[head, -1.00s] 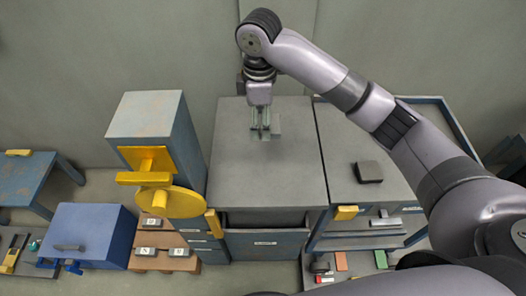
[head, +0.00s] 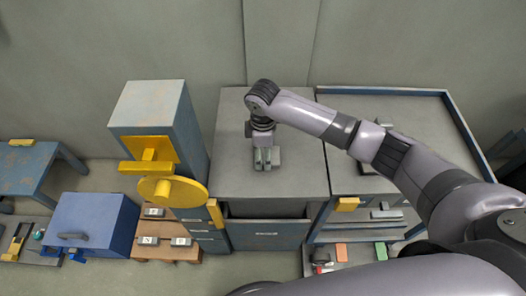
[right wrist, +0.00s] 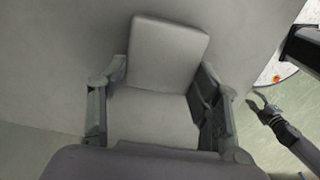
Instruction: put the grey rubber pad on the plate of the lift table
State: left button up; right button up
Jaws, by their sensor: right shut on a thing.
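My right gripper (head: 266,159) points down over the grey top of the middle cabinet (head: 225,180) in the head view. It is shut on a flat grey pad (right wrist: 168,55), which shows between its two fingers in the right wrist view. The pad's edge (head: 277,158) also shows beside the fingers in the head view. I cannot tell whether the pad touches the surface below. Which piece of furniture is the lift table is not clear. What seems to be my left gripper (right wrist: 265,106) shows small at the right of the wrist view; its opening is unclear.
A blue column with a yellow wheel (head: 178,190) stands left of the middle cabinet. Right of it is a rimmed grey bench (head: 375,115); my arm mostly hides a dark block there. Coloured blocks (head: 341,252) lie low in front. A blue box (head: 90,220) stands at left.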

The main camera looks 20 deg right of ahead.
aim_at(263, 155)
jog(key=shift+f, duration=0.1)
jog(key=o, duration=1.2)
jog(key=shift+o, duration=0.2)
notch_tip(263, 155, up, 12)
dwell(0.3)
